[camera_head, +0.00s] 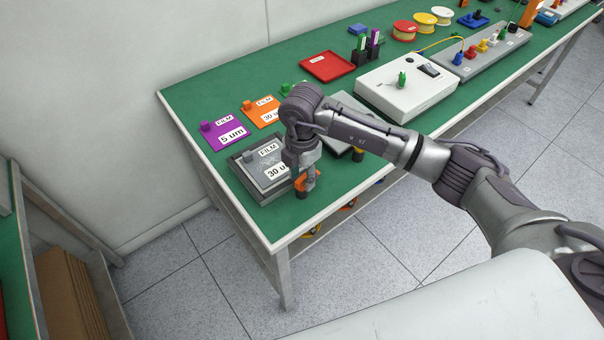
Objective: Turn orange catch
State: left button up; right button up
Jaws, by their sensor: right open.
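The orange catch (301,182) is at the right front corner of a grey frame (250,183) that lies near the left end of the green table. The frame holds a grey film plate (262,170) labelled "FILM" and "30 u", the rest of the label being covered. My right gripper (305,188) points down at the orange catch, its fingers beside or around it. It is open. The arm and gripper hide part of the catch and the frame's right side, so I cannot tell whether the fingers touch the catch. My left gripper is not in view.
Purple (223,134) and orange (262,112) film plates lie behind the frame on the green table (230,85). A red tray (327,66), a white device (405,92) and several spools are farther right. Another grey item is partly behind my arm.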

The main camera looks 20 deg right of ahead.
aim_at(302, 177)
notch_tip(302, 177, up, 12)
dwell(0.6)
